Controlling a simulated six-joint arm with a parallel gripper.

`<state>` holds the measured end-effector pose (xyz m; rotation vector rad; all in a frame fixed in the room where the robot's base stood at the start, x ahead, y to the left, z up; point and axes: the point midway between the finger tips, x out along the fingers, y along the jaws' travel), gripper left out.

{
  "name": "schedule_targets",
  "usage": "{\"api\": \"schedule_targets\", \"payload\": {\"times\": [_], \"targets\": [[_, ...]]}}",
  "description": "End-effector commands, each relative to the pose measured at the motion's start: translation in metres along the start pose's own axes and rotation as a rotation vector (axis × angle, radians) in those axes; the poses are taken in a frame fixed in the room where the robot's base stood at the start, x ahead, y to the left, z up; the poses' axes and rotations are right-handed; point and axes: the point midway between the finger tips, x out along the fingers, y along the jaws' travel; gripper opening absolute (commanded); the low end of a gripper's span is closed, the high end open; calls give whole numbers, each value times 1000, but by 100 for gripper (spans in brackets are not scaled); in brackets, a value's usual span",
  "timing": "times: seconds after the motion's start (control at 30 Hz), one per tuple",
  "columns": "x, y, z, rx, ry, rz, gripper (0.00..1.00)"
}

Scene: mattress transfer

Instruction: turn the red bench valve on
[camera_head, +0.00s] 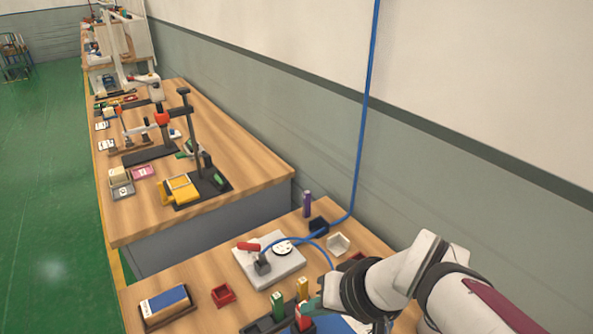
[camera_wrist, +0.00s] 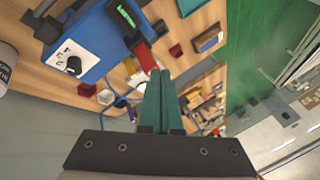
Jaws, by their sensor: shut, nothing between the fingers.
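The red bench valve (camera_head: 248,246) has a red lever handle on a small fitting, mounted on a light grey plate (camera_head: 268,268) beside a round white gauge (camera_head: 283,248). A blue hose runs from the fitting. My gripper (camera_head: 311,306) is at the lower middle of the head view, in front of the plate and apart from the valve. In the wrist view its teal fingers (camera_wrist: 160,74) are together and empty. A red block (camera_wrist: 145,57) shows close beside the fingertips; whether they touch it I cannot tell. The valve handle is not clear in the wrist view.
Green (camera_head: 278,304) and yellow (camera_head: 302,287) upright pieces stand near my gripper. A red tray (camera_head: 222,295), a wooden-framed block (camera_head: 165,305), a black holder (camera_head: 318,226) and a white cup (camera_head: 339,243) surround the plate. The wall rises behind.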

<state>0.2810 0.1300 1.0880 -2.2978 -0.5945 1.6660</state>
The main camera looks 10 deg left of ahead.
Motion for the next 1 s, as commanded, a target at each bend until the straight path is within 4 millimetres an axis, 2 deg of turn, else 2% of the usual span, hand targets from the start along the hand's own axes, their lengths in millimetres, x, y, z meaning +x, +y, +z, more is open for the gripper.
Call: {"api": "schedule_targets", "payload": {"times": [0.03, 0.13, 0.2, 0.27, 0.33, 0.4, 0.57, 0.73, 0.83, 0.87, 0.97, 1.0], "targets": [[-10, 9, 18, 59, -18, 37, 0], [-28, 32, 52, 185, -44, 142, 0], [-39, 49, 68, 236, -35, 230, 0], [-48, 63, 72, 231, -16, 309, 0], [-55, 78, 65, 150, 2, 399, 0], [-57, 88, 48, -7, -2, 483, 0], [-41, 96, -1, -466, -100, 643, 0], [-2, 88, -48, -983, -270, 781, 0], [38, 70, -78, -1361, -397, 866, 0], [55, 62, -86, -1494, -438, 892, 0], [126, 16, -108, -2016, -576, 984, 0], [160, -8, -110, -2240, -621, 1018, 0]]}}
